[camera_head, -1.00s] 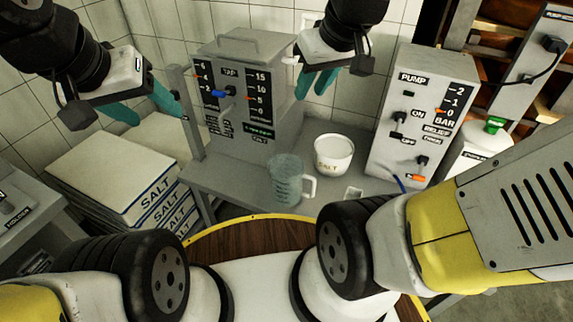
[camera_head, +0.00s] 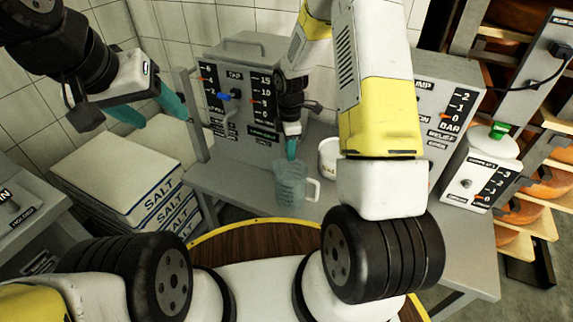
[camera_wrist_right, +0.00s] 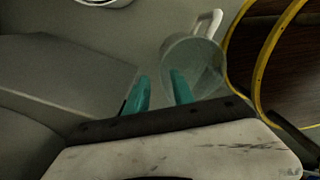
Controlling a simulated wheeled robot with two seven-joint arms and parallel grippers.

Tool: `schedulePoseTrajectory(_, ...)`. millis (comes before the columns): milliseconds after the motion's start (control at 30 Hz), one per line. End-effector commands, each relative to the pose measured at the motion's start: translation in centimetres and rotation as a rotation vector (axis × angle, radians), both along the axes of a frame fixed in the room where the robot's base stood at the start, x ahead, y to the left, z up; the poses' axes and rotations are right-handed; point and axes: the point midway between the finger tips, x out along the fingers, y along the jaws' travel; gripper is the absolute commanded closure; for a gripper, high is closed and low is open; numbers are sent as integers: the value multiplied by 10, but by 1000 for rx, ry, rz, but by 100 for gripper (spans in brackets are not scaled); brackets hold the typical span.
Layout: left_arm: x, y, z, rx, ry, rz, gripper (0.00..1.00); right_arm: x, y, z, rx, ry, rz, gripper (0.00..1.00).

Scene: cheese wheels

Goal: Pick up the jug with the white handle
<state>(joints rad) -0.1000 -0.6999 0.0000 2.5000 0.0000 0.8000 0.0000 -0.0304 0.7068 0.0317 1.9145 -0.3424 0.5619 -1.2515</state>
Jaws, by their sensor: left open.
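The jug (camera_head: 289,185), clear and grey-green with a white handle on its right side, stands upright on the grey bench in the head view. In the right wrist view the jug (camera_wrist_right: 200,68) lies just beyond the fingers, toward the right finger, its handle pointing up and away. My right gripper (camera_head: 291,150) points down right at the jug's rim in the head view; whether it touches is unclear. Its two teal fingers (camera_wrist_right: 158,88) are apart with nothing between them. My left gripper (camera_head: 150,110) is open and empty at upper left, well away from the jug.
A white salt tub (camera_head: 327,158) stands right of the jug, partly hidden by my right arm. The grey tap panel box (camera_head: 235,95) stands behind. A yellow-rimmed round wooden top (camera_head: 250,232) is in front. The pump box (camera_head: 445,90) stands right.

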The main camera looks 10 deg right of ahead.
Motion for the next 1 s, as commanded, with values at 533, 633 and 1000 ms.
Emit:
schedulePoseTrajectory(533,0,0,0,0,0,0,38,-3,0,-71,0,5,5,71)
schedulePoseTrajectory(633,0,0,0,0,0,0,38,-2,-1,-77,-1,3,5,71)
schedulePoseTrajectory(1000,0,0,0,0,0,0,38,-2,-1,-78,0,2,4,98)
